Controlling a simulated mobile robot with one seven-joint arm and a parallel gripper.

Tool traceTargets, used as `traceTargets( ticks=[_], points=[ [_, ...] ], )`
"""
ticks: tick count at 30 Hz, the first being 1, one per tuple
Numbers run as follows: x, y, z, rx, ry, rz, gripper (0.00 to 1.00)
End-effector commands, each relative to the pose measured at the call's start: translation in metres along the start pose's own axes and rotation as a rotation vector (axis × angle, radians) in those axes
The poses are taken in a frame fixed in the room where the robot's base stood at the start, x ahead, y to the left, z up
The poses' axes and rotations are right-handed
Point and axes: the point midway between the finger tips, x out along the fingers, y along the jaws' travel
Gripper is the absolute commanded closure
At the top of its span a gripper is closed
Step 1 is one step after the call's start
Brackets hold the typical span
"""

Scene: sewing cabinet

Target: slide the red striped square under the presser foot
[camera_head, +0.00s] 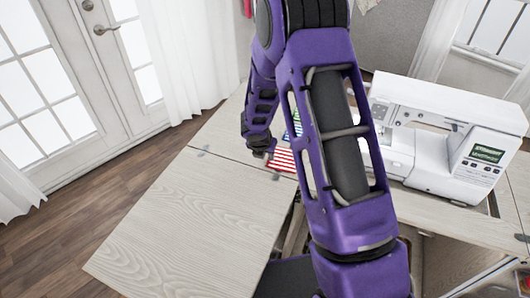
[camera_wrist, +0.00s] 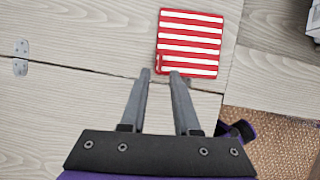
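The red striped square (camera_head: 284,160) lies flat on the pale wood cabinet top, left of the sewing machine (camera_head: 445,110). It also shows in the wrist view (camera_wrist: 192,43), with red and white stripes and a small raised red piece at its lower left corner. My gripper (camera_wrist: 160,72) is open. Its two fingertips are apart at the square's lower left corner, with the raised red piece between or just beyond them; I cannot tell whether they touch it. In the head view my arm hides part of the machine's left side, and I cannot make out the presser foot.
Another square with blue and green stripes (camera_head: 294,124) lies behind the red one, partly hidden by my arm. The cabinet's left leaf (camera_head: 190,215) is bare. A metal hinge (camera_wrist: 20,57) and a seam cross the top. An opening shows brown carpet (camera_wrist: 280,140) at lower right.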

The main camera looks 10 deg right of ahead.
Motion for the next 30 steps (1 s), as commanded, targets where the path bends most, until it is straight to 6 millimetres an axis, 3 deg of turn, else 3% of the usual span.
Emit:
traceTargets(
  ticks=[15, 29, 30],
  points=[
    [0.033, -0.001, 0.0, 0.001, 0.0, -0.001, 0.7],
    [0.037, -0.001, 0.0, 0.001, 0.0, -0.001, 0.7],
    [0.037, -0.001, 0.0, 0.001, 0.0, -0.001, 0.74]
  ],
)
